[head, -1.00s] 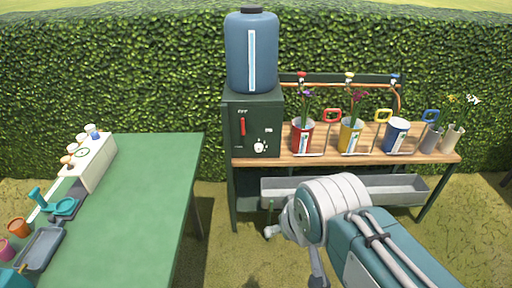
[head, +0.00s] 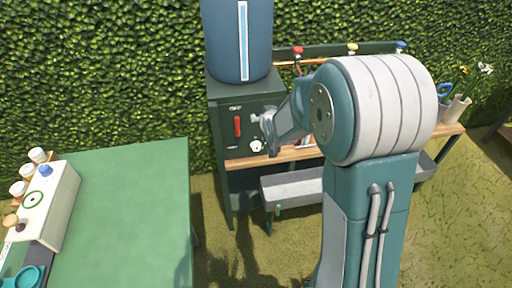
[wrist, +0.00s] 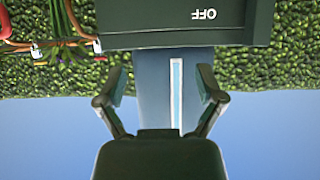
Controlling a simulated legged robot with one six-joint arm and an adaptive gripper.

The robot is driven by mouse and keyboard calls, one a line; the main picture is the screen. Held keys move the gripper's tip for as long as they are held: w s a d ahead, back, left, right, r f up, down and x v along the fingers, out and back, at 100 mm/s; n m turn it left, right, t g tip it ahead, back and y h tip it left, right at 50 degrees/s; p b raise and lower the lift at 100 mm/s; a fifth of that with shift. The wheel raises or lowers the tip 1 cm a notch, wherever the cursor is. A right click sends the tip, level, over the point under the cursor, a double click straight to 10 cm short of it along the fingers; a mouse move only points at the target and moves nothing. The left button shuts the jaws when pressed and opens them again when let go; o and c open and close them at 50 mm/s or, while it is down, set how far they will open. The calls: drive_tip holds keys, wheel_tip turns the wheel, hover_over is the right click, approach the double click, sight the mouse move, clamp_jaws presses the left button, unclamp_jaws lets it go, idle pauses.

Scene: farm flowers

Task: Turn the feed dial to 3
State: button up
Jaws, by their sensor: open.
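The dark green feeder box (head: 225,104) stands on the wooden bench, with a blue tank (head: 237,40) on top. Its front has a red lever (head: 237,127) and, lower right, a small pale dial (head: 256,146); the dial's numbers and setting are too small to read. My gripper (head: 266,128) is in front of the box, close to the dial; I cannot tell whether they touch. The dial is not visible there.
My arm hides most of the flower buckets on the bench (head: 250,161). A grey trough (head: 290,188) hangs below. A green table (head: 130,215) stands at left, mostly bare, with a white box (head: 48,205) and cups at its left edge. A hedge is behind.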

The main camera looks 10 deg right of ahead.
drive_tip(key=w+f+t, duration=0.3)
drive_tip(key=w+f, duration=0.2)
drive_tip(key=f, duration=0.9)
drive_tip(key=t, duration=0.3)
approach(257, 149)
drive_tip(key=w, duration=1)
drive_tip(key=shift+w+r, duration=0.1)
drive_tip(key=shift+r, duration=0.05)
drive_tip(key=c, duration=1.1)
